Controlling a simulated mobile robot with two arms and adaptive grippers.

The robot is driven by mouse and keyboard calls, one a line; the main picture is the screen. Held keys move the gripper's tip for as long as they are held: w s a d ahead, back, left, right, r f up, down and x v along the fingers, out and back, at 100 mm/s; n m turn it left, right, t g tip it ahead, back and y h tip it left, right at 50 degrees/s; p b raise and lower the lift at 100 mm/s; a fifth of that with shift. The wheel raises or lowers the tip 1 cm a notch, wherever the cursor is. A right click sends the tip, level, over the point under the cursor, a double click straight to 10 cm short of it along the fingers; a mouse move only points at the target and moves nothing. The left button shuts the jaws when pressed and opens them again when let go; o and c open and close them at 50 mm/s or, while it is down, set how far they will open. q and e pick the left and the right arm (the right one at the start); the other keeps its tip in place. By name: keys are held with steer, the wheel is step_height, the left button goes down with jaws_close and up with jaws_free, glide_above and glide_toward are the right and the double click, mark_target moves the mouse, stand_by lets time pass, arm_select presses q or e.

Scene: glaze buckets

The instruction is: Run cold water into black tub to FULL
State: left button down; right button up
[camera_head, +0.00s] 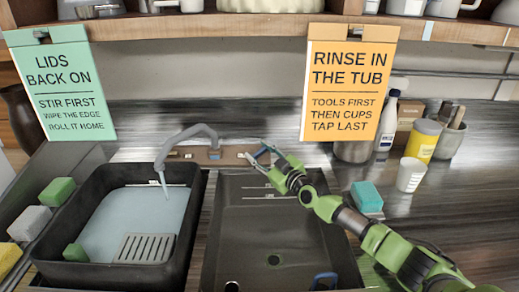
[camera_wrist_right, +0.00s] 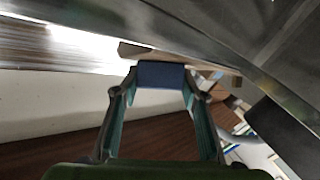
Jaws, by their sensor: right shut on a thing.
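The black tub (camera_head: 195,215) stands at the left and holds pale blue water (camera_head: 118,217). The grey tap spout (camera_head: 185,140) reaches over it, and a thin stream falls from its end into the water. White marks (camera_head: 158,182) show on the tub's far inner wall, just above the water; their text is too small to read. My right gripper (camera_head: 262,155) is behind the right basin, shut on a blue tap handle, which shows between its fingertips in the right wrist view (camera_wrist_right: 162,75). My left gripper is not in view.
A grate (camera_head: 146,247) and a green sponge (camera_head: 75,252) are in the tub. The dark right basin (camera_head: 270,225) looks empty around its drain. A teal sponge (camera_head: 366,196), a white cup (camera_head: 411,174) and bottles stand at the right. Two signs hang from the shelf.

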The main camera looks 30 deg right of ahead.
steer(key=shift+a+r+m+t+h+p, duration=0.1)
steer(key=shift+m+t+h+p, duration=0.15)
steer(key=shift+m+h+p, duration=1.35)
steer(key=shift+a+r+m+t+h+p, duration=0.1)
steer(key=shift+m+t+h+p, duration=0.35)
steer(key=shift+p, duration=2)
steer(key=shift+f+m+h+p, duration=0.1)
steer(key=shift+m+h+p, duration=0.3)
steer(key=shift+m+h, duration=0.35)
steer(key=shift+f+m+g+h+p, duration=0.1)
steer(key=shift+m+g+h+p, duration=0.25)
steer(key=shift+m+h, duration=0.75)
steer(key=shift+m+g+h, duration=0.45)
steer(key=shift+m+h, duration=1.05)
steer(key=shift+m, duration=0.2)
steer(key=shift+d+h, duration=0.15)
steer(key=shift+h, duration=0.15)
steer(key=o, duration=1.1)
